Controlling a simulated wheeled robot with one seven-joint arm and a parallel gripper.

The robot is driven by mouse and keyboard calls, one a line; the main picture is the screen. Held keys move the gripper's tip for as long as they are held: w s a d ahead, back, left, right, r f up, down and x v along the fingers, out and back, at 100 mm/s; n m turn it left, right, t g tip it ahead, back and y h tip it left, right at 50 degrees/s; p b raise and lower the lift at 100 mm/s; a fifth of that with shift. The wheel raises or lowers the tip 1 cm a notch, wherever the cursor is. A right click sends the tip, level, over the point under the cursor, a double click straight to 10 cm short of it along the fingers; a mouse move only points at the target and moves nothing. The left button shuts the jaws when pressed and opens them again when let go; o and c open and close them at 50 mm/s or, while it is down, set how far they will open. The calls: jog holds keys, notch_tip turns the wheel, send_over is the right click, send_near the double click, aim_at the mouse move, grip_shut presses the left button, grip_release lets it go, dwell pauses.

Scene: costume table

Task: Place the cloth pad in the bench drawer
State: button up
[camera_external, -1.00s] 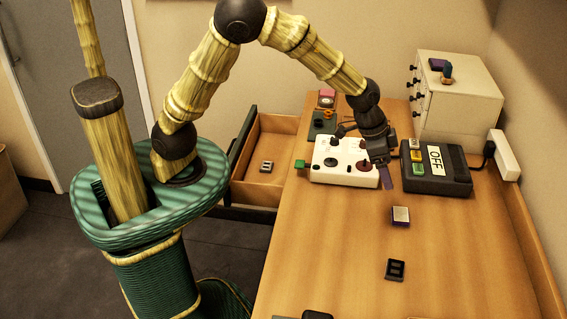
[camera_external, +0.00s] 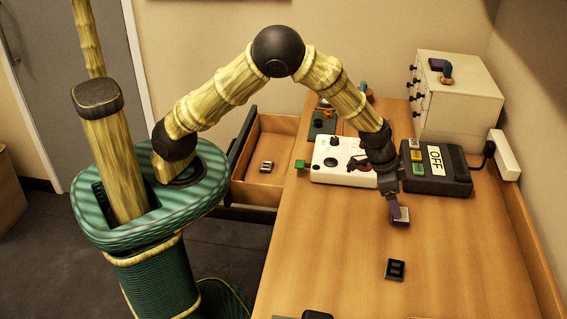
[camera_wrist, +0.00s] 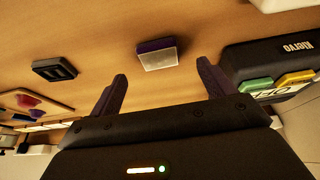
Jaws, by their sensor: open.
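What looks like the cloth pad, a small block with a pale top and purple sides (camera_external: 403,214), lies on the bench top; it also shows in the wrist view (camera_wrist: 158,58). My gripper (camera_external: 396,207) is open and empty, right by the pad in the outside view and partly covering it. In the wrist view, the pad sits ahead of the gap between my spread fingertips (camera_wrist: 162,82), apart from both. The bench drawer (camera_external: 284,180) is pulled open on the bench's left side. A small dark, pale-topped piece (camera_external: 265,167) lies inside it.
A black box marked OFF (camera_external: 436,178) with coloured buttons stands close right of my gripper. A white control panel (camera_external: 332,162) lies behind left. A dark two-slot block (camera_external: 395,269) lies nearer the front. A cream cabinet (camera_external: 458,100) stands at the back. The front bench top is mostly clear.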

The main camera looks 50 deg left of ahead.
jog(key=x, duration=0.5)
jog(key=shift+s, duration=0.15)
jog(key=shift+c, duration=0.2)
jog(key=c, duration=1.1)
notch_tip(320, 180, up, 10)
jog(key=p, duration=0.1)
dwell(0.3)
